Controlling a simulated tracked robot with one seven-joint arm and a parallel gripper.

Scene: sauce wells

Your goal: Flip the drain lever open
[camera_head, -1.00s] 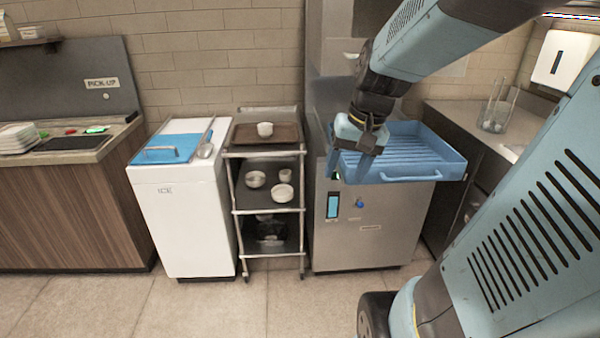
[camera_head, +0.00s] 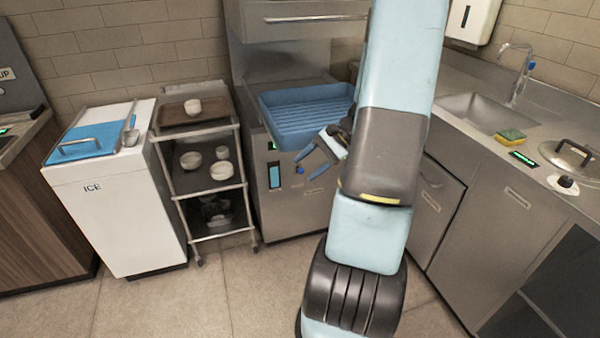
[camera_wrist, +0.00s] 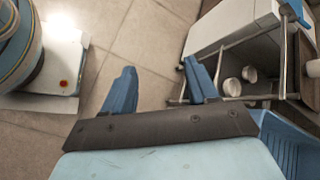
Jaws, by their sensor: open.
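The steel dishwasher unit (camera_head: 318,212) stands in the middle of the head view, with a blue rack on top and a lit panel (camera_head: 273,175) on its front. I cannot make out the drain lever for certain; the front beside the panel is partly covered by my gripper (camera_head: 305,167). My gripper hangs in front of this unit, just right of the panel, its blue fingers pointing down and left. In the wrist view, my gripper (camera_wrist: 160,86) is open, with only floor visible between the fingers.
The blue rack (camera_head: 290,128) sits close above my gripper. A cart (camera_head: 205,187) with white bowls and a white ice bin (camera_head: 125,205) stand to the left. A sink counter (camera_head: 470,120) stands on the right. The floor in front is clear.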

